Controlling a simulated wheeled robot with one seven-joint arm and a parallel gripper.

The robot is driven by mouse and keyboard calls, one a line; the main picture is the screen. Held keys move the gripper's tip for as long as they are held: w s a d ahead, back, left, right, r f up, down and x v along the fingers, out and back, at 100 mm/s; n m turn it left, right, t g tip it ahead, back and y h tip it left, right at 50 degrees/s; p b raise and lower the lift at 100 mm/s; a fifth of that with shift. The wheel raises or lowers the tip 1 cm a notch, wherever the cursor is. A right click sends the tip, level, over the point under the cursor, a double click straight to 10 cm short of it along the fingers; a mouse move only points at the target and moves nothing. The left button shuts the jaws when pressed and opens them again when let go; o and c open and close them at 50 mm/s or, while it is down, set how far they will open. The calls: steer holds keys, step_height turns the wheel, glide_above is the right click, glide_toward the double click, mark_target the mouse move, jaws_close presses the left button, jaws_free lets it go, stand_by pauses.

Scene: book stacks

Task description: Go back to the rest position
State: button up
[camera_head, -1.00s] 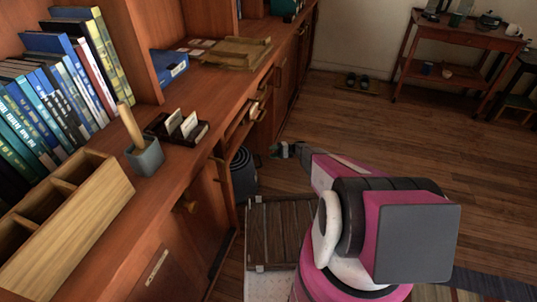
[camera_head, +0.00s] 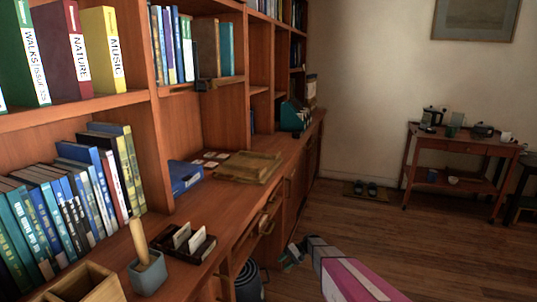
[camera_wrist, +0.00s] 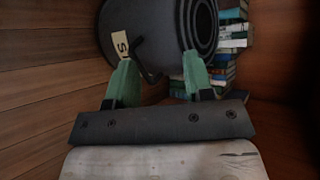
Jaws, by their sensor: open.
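My gripper (camera_head: 293,254) is low in the head view, at the end of my pink arm, over the floor beside the wooden cabinet. In the wrist view its two green fingers (camera_wrist: 158,76) stand well apart with nothing held between them. A dark, ringed round bin (camera_wrist: 150,32) is just beyond the fingertips there. Its top also shows in the head view (camera_head: 249,283), left of the gripper. Whether a finger touches the bin, I cannot tell.
A drawer (camera_head: 268,222) sticks out slightly.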

steer(key=s+d+r+t+h, duration=0.2)
steer(key=s+d+r+h, duration=0.3)
steer(key=s+r, duration=0.6)
steer(key=s+d+r+t+h, duration=0.2)
steer(key=s+d+r+h, duration=0.3)
steer(key=s+r, duration=0.7)
steer(key=shift+s+d+r+h, duration=0.25)
steer(key=shift+d+r+h, duration=0.05)
steer(key=shift+r+h, duration=0.2)
